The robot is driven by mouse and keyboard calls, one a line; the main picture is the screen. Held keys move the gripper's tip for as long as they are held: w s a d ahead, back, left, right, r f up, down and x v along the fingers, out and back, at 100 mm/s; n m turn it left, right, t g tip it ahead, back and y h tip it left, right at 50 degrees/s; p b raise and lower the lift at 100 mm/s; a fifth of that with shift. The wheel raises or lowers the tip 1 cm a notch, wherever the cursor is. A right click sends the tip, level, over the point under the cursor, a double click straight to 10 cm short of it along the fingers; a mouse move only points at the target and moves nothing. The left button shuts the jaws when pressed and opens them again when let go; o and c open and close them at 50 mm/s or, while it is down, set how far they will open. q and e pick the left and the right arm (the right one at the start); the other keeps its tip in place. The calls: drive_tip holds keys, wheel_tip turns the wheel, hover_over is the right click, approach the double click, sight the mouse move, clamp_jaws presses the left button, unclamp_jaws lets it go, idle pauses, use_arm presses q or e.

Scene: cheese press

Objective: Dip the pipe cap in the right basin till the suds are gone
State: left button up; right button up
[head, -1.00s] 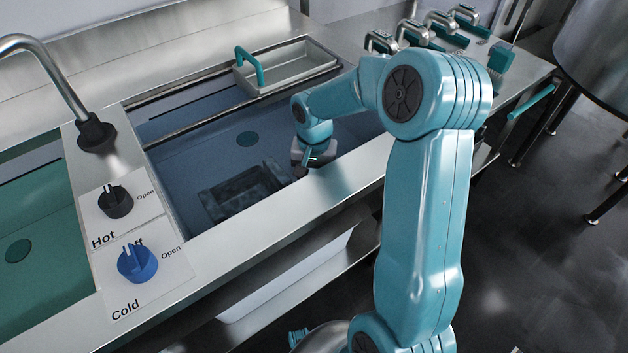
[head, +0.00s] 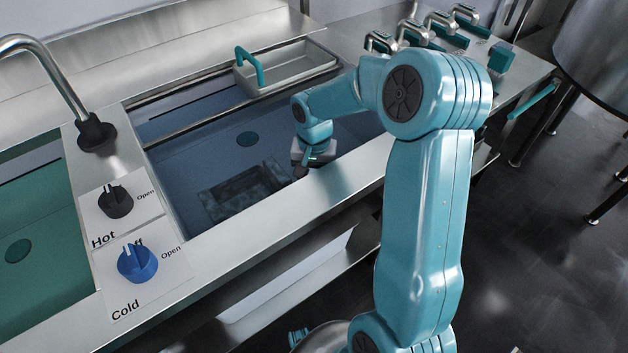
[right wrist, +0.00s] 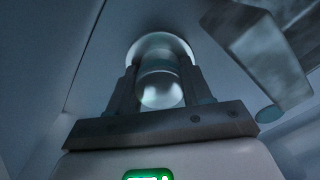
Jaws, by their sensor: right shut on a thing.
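The right basin (head: 190,140) holds bluish water. My right gripper (head: 303,171) is down inside it, near its right end and the front wall. In the right wrist view my right gripper (right wrist: 163,82) is shut on the pipe cap (right wrist: 160,58), a shiny, rounded metal piece between the two fingers. The view there is dim and bluish. I make out no clear suds on the cap, though its pale highlights make this hard to tell. In the head view the cap is hidden by the wrist. My left gripper is not in view.
A dark grey box-like thing (head: 243,190) lies in the basin, left of my gripper; it also shows in the right wrist view (right wrist: 262,45). A grey tray with a teal handle (head: 285,68) sits at the back. Hot (head: 115,203) and cold (head: 137,262) knobs stand left.

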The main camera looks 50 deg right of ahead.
wheel_tip(320, 180, up, 12)
drive_tip(key=p, duration=0.9)
idle(0.7)
wheel_tip(320, 180, up, 18)
drive_tip(key=p, duration=1.4)
